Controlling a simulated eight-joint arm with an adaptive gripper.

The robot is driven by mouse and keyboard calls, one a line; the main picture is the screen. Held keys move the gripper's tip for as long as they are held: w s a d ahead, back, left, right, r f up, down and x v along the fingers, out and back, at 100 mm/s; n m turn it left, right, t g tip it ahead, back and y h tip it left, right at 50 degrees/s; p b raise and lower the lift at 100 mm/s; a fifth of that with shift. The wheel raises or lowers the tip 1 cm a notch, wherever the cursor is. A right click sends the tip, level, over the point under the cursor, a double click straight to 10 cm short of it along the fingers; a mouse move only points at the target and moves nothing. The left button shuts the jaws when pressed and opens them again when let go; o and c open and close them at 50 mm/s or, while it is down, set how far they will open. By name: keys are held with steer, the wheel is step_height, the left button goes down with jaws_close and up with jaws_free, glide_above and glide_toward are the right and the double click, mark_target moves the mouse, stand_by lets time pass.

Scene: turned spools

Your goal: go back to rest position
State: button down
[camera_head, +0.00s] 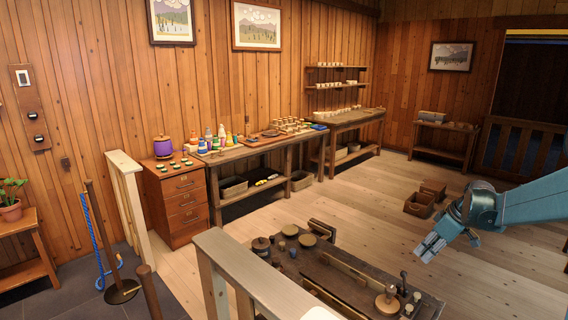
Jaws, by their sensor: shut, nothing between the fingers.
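My gripper (430,247) is at the right of the view, at the end of my blue-grey arm that comes in from the right edge. Its fingers point down and to the left. They are shut with nothing held. The gripper hangs in the air, apart from the dark workbench (345,283) below and to the left of it in the picture. No turned spool is in its fingers.
The workbench carries round lidded pieces, wooden rails and small knobs. A pale wooden railing (245,270) stands in front of it. Open crates (420,204) sit on the floor behind the gripper. Long tables (262,150) line the wall. The plank floor between is clear.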

steer(key=s+a+r+m+t+h, duration=0.1)
steer(key=s+a+r+m, duration=0.1)
steer(key=s+a+r, duration=0.5)
steer(key=s+a+r+m+h, duration=0.1)
steer(key=s+a+r+m, duration=0.15)
steer(key=s+a, duration=0.8)
steer(key=s+a+f+m+t, duration=0.1)
steer(key=s+a, duration=0.4)
steer(key=s, duration=0.5)
steer(key=s+a+f+m+t, duration=0.1)
steer(key=s+a+m, duration=0.1)
steer(key=s+a, duration=0.3)
steer(key=s, duration=0.4)
steer(key=shift+s+a+f+t+h, duration=0.15)
steer(key=shift+s+a+t+h, duration=0.05)
steer(key=shift+s+t+h, duration=0.2)
